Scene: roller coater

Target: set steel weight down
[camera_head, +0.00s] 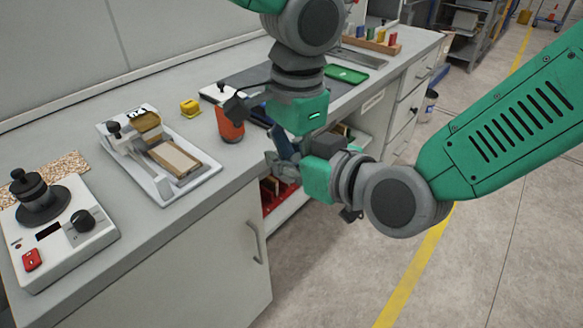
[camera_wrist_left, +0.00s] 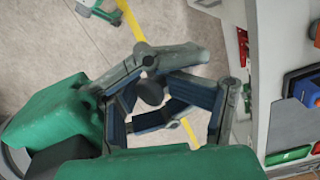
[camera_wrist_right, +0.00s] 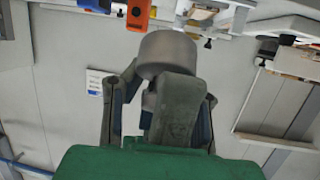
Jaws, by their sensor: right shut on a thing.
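The steel weight (camera_wrist_right: 168,50) shows as a grey cylinder at the fingertips of my right gripper (camera_wrist_right: 158,95) in the right wrist view. That gripper is shut on it. In the head view my right gripper (camera_head: 280,167) is beside the counter's front edge, close below my left gripper (camera_head: 283,142), and the weight is hidden there. In the left wrist view my left gripper's fingers (camera_wrist_left: 168,118) are spread, with a dark round end between them, probably part of the weight. Contact between the left fingers and the weight cannot be told.
A green tray (camera_head: 347,74) lies farther back. Bare counter lies left of the bottle.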

